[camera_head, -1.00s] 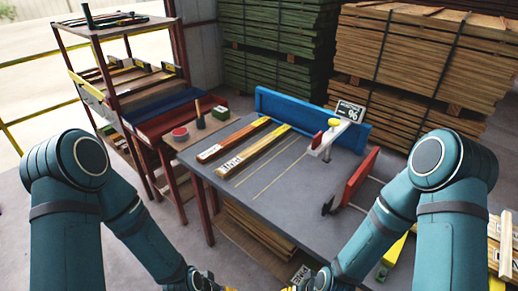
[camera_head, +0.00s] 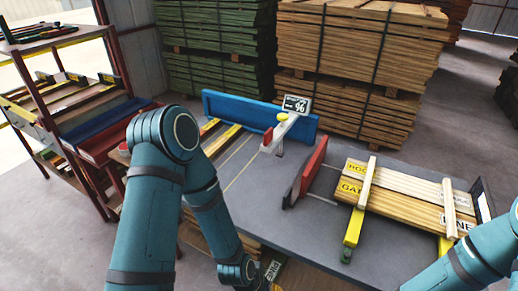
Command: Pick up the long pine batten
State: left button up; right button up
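Several pale boards (camera_head: 410,190) lie side by side at the right of the grey table. A white label on the front board reads something like "PINE" (camera_head: 455,222), partly covered. I cannot tell which board is the long pine batten. Two yellow-orange battens (camera_head: 225,140) lie at the table's left, partly hidden by my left arm.
Pale cross-pieces and yellow supports (camera_head: 353,228) hold the boards. A red upright plate (camera_head: 306,170), a white device with a "%" sign (camera_head: 297,104) and a blue rail (camera_head: 260,108) stand on the table (camera_head: 290,230). Shelves stand left; timber stacks (camera_head: 350,60) stand behind.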

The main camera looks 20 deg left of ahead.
aim_at(213, 151)
jog(key=j+z, duration=0.5)
jog(key=z, duration=0.2)
jog(key=j+z, duration=0.35)
jog(key=k+j+z, duration=0.1)
jog(key=j+z, duration=0.2)
jog(key=k+j+z, duration=0.15)
jog(key=j+z, duration=0.15)
jog(key=j, duration=0.15)
jog(key=k+j+z, duration=0.15)
jog(key=j, duration=0.3)
jog(key=k+j+z, duration=0.15)
jog(key=k+j, duration=0.35)
jog(key=j, duration=0.15)
jog(key=k+j, duration=0.2)
jog(key=j, duration=0.2)
jog(key=k+j, duration=0.2)
jog(key=j, duration=0.15)
jog(key=k+j, duration=0.2)
jog(key=j, duration=0.2)
jog(key=i, duration=0.5)
jog(key=l+z, duration=0.05)
